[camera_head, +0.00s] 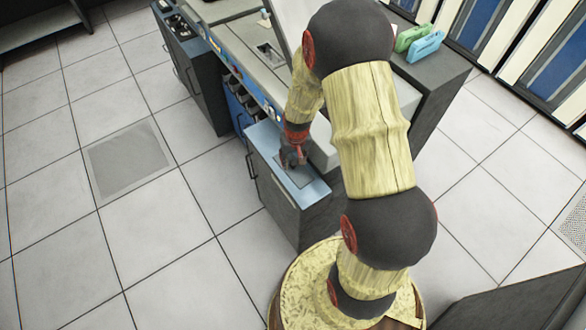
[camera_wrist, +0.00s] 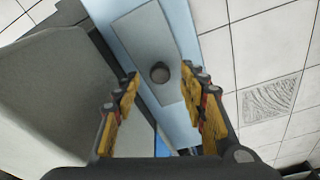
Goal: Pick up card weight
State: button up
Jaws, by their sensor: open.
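The card weight appears as a flat grey rectangular plate with a dark round knob (camera_wrist: 160,73) at its middle, seen in the wrist view. It lies on a light blue ledge (camera_wrist: 181,20). In the head view, part of the grey plate (camera_head: 303,176) shows on the blue ledge, with its knob hidden by my gripper. My gripper (camera_wrist: 165,86) is open and empty. In the wrist view its yellow-padded fingers stand to either side of the plate, with the knob between and just beyond the fingertips. My gripper (camera_head: 293,160) hangs over the ledge in the head view.
A large grey machine body (camera_wrist: 55,80) stands close beside my left finger in the wrist view. Green and blue handled items (camera_head: 423,46) sit on the dark cabinet top in the head view. The tiled floor (camera_head: 150,215) at left is clear.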

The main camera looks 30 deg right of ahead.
aim_at(293, 165)
jog(key=f, duration=0.3)
jog(key=shift+w, duration=0.25)
jog(key=shift+r, duration=0.1)
grip_shut()
dwell(0.5)
